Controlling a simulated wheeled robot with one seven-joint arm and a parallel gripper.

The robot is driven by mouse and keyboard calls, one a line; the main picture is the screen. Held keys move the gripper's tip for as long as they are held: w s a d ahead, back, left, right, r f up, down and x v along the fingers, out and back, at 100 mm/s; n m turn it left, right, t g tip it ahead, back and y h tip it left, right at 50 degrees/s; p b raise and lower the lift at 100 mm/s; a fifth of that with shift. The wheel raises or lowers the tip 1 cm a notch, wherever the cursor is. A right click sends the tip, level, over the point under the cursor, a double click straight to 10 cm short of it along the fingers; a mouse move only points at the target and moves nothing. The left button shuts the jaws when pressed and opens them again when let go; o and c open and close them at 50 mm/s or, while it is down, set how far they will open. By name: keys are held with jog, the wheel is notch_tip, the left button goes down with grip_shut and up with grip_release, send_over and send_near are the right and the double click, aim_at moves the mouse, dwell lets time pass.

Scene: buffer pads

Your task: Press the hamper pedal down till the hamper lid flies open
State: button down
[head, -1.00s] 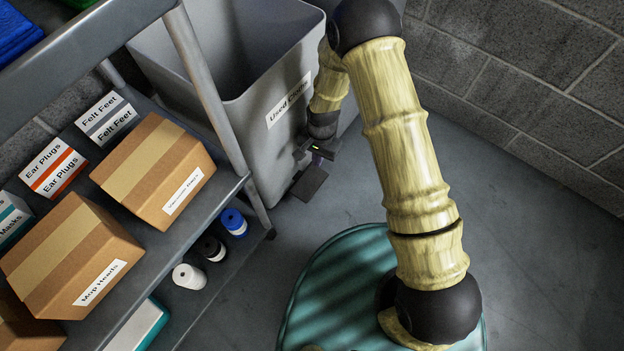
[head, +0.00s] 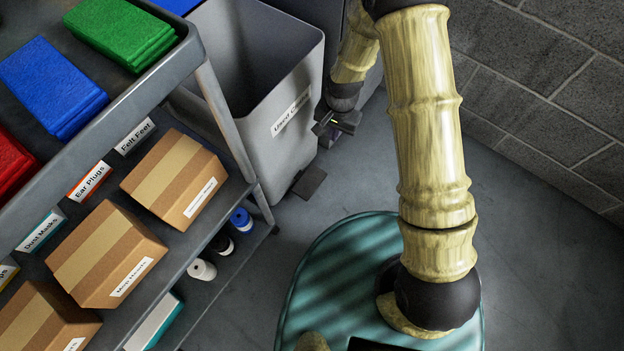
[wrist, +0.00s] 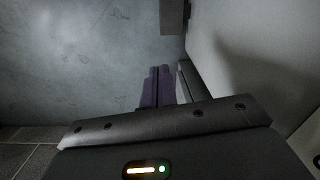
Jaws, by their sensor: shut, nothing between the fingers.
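The grey hamper (head: 262,105) with a "Used Cloths" label stands behind the cart in the head view. Its top is open and I see down inside; the lid itself I cannot make out. Its dark flat pedal (head: 308,183) sticks out low at the front, near the floor. The pedal also shows at the top edge of the wrist view (wrist: 174,16). My gripper (head: 328,141) is beside the hamper's front, to the right of the pedal and apart from it in the picture. Its purple fingers (wrist: 158,87) are together and empty.
A block wall (head: 550,85) is at right. Open floor (head: 530,240) lies between the wall and my teal base.

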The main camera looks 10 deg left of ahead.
jog(key=shift+w+d+r+p, duration=0.1)
jog(key=shift+d+r+p, duration=0.2)
jog(key=shift+r, duration=0.55)
jog(key=shift+d+r+p, duration=0.2)
jog(key=shift+r+p, duration=0.25)
jog(key=shift+r, duration=0.35)
jog(key=shift+w+d+r+p, duration=0.1)
jog(key=shift+d+r+p, duration=0.2)
jog(key=shift+r, duration=0.55)
jog(key=shift+r, duration=0.1)
jog(key=s+d+r+n+t+p, duration=0.1)
jog(key=s+d+r+t+p, duration=0.3)
jog(key=d+r, duration=0.75)
jog(key=s+d+r+n+g+p, duration=0.1)
jog(key=s+d+r, duration=0.6)
jog(key=r, duration=0.7)
notch_tip(320, 180, up, 37)
jog(key=w+p, duration=0.1)
jog(key=p, duration=3.7)
jog(key=shift+d+r, duration=0.2)
jog(key=shift+d, duration=0.2)
jog(key=shift+a, duration=0.1)
